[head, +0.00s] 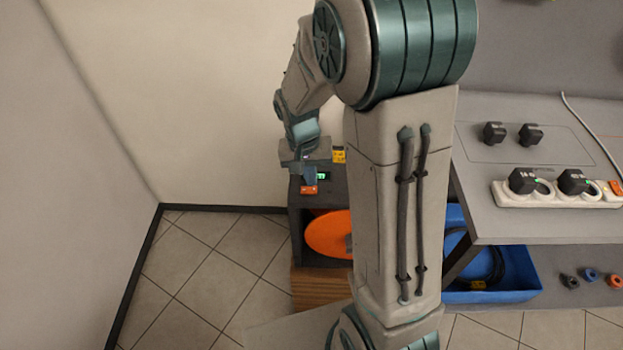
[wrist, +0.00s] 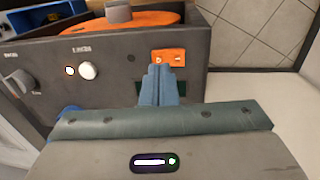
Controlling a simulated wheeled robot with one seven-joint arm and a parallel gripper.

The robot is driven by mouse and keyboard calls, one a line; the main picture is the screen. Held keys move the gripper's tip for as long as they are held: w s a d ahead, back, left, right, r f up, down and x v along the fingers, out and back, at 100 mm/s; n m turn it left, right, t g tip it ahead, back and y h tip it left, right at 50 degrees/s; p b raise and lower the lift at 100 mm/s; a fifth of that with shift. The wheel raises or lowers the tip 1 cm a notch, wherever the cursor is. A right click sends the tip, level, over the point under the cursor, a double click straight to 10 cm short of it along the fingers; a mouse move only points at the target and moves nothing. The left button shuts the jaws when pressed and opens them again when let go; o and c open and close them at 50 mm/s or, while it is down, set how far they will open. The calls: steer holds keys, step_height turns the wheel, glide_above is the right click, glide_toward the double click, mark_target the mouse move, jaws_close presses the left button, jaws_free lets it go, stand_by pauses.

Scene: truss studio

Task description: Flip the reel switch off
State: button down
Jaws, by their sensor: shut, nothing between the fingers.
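The reel unit is a dark grey box (head: 338,190) with an orange reel (head: 326,236), low beside the bench in the head view. Its panel fills the upper left of the wrist view (wrist: 120,50). The orange reel switch (wrist: 176,57) is on that panel; it also shows in the head view (head: 309,190). My gripper (wrist: 159,68) is shut and empty, its blue fingertips at the lower left of the switch and overlapping its edge. I cannot tell whether they touch, or which way the switch is set. In the head view my gripper (head: 303,176) is just above the switch.
A white knob (wrist: 88,70) and a lit button (wrist: 71,71) are left on the panel. The bench (head: 510,105) holds a power strip (head: 560,194) with black plugs. A blue crate (head: 510,282) stands below. Tiled floor (head: 210,270) is open to the left.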

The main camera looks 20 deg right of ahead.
steer(key=shift+d+f, duration=0.1)
steer(key=shift+f, duration=0.85)
